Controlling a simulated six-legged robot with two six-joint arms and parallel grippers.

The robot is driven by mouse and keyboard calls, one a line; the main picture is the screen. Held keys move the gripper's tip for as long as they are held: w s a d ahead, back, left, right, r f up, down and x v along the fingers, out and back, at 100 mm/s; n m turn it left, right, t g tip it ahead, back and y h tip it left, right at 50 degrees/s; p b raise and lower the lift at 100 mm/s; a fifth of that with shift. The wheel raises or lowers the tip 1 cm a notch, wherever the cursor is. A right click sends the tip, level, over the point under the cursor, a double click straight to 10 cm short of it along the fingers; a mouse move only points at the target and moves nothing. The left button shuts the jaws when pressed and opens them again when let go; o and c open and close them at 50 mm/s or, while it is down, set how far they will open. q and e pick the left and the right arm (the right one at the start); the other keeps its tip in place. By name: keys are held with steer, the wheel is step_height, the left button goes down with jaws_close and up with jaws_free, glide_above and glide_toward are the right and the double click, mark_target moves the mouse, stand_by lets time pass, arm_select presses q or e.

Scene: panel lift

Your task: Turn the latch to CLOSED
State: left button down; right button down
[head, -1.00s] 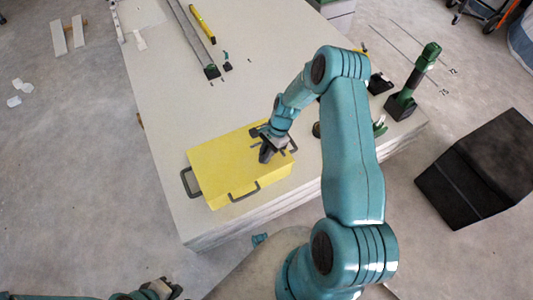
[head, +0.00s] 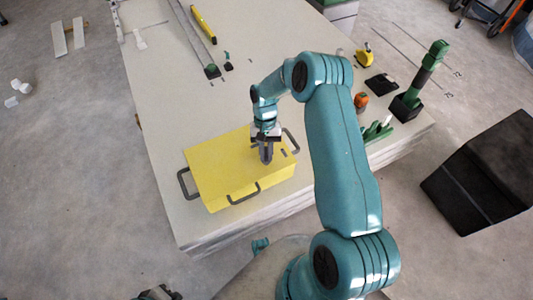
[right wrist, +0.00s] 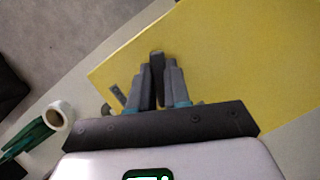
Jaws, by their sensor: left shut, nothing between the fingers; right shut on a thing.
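A yellow box (head: 220,175) with dark handles lies on the pale panel stack, near its front edge. My right gripper (head: 266,155) points down on the right part of the box's top. In the right wrist view its fingers (right wrist: 154,82) are shut on a dark grey bar, which looks like the latch (right wrist: 157,58), over the yellow surface (right wrist: 240,50). The latch's base and any CLOSED mark are hidden or too small to read. My left gripper (head: 158,293) is shut and empty at the bottom edge of the head view, away from the box.
On the panel stack (head: 165,90), a green and black tool (head: 420,80), an orange item (head: 361,100) and a yellow item (head: 364,56) stand to the right. A black box (head: 480,170) is on the floor. The panel left of the yellow box is clear.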

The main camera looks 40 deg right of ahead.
steer(key=n+g+h+b, duration=0.1)
steer(key=n, duration=0.3)
steer(key=shift+a+f+n, duration=0.1)
steer(key=shift+a+n, duration=0.05)
steer(key=shift+n, duration=0.25)
stand_by(0.4)
steer(key=c, duration=1.1)
jaws_free()
steer(key=p+v, duration=0.1)
steer(key=v, duration=0.4)
steer(key=p+v, duration=0.1)
steer(key=v, duration=0.5)
steer(key=p+v, duration=0.1)
steer(key=v, duration=0.4)
steer(key=shift+a+r, duration=0.25)
steer(key=shift+r, duration=0.05)
steer(key=shift+s+f, duration=0.1)
